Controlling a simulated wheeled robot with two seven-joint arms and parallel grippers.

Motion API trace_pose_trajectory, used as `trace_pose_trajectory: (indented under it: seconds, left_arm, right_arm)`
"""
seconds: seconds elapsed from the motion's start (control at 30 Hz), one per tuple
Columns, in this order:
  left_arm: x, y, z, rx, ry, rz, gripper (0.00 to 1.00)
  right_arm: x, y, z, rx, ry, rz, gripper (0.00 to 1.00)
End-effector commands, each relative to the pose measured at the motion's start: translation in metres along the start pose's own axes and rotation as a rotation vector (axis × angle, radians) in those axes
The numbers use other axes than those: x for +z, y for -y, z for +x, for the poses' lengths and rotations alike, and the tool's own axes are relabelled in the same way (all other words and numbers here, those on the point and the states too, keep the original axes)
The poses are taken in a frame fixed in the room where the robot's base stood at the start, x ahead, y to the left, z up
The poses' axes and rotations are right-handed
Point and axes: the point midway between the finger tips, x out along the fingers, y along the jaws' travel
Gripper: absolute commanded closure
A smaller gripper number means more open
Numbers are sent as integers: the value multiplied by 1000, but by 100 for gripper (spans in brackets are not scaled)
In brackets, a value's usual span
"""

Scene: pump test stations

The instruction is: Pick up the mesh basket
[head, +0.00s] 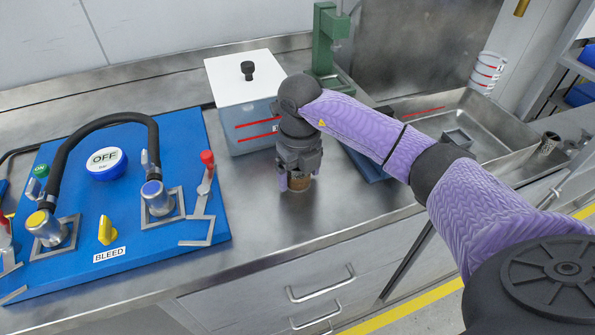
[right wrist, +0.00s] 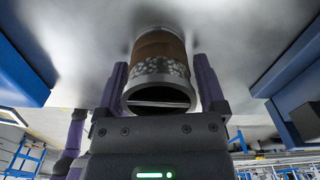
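The mesh basket (right wrist: 162,68) is a small cylinder with a brown band and a speckled, mesh-like band, its open dark end towards the camera in the right wrist view. In the head view only a bit of its brown side (head: 299,184) shows, on the steel counter under my right gripper (head: 298,180). My right gripper points down over it, one purple finger on each side. In the right wrist view these fingers (right wrist: 160,80) flank the basket, with a thin gap at the tips. My left gripper does not show in the head view.
A white-lidded box (head: 248,97) with red lines stands close behind my right gripper. A blue panel (head: 165,238) with hose, valves and an OFF sign fills the left. A green stand (head: 325,45) is behind, a sink (head: 500,120) at right. The counter in front is clear.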

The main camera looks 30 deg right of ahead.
Motion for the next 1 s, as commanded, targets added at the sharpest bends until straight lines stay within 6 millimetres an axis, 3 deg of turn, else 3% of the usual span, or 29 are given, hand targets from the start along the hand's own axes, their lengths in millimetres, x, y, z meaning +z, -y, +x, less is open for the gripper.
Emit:
trace_pose_trajectory:
  seconds: [0.03,0.33,0.57,0.8,1.0]
  left_arm:
    - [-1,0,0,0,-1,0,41]
    - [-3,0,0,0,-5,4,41]
    - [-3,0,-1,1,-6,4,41]
    - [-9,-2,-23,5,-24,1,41]
    - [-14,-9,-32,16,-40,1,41]
  right_arm:
    - [0,0,0,0,0,0,23]
    - [0,0,0,0,0,0,87]
    - [0,0,-4,0,1,0,88]
    - [1,0,-65,1,8,0,88]
    - [0,-2,-98,0,5,-46,88]
